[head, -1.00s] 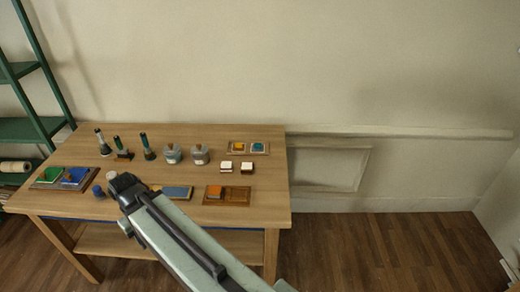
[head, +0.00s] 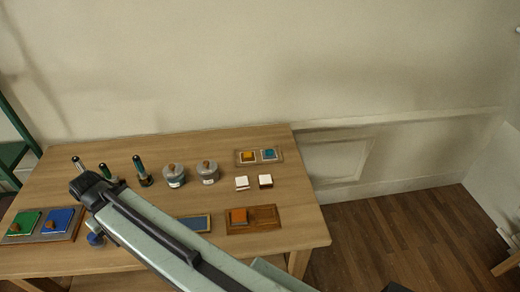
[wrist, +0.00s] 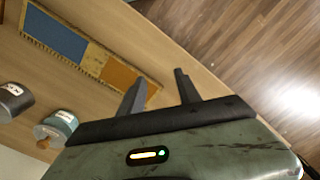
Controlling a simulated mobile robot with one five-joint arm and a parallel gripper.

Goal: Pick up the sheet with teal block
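I cannot make out a separate sheet under the teal block. In the wrist view my gripper (wrist: 160,88) has its two fingers apart, with nothing between them. A blue panel (wrist: 56,37) and an orange panel (wrist: 116,73) lie beyond the fingers. In the head view my arm crosses the front of the table, and I cannot make out the fingertips there.
Two lidded grey jars (head: 174,175) and several dark upright stampers stand mid-table. Two white blocks (head: 242,183) sit before the tray. Green (head: 24,222) and blue pads lie left.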

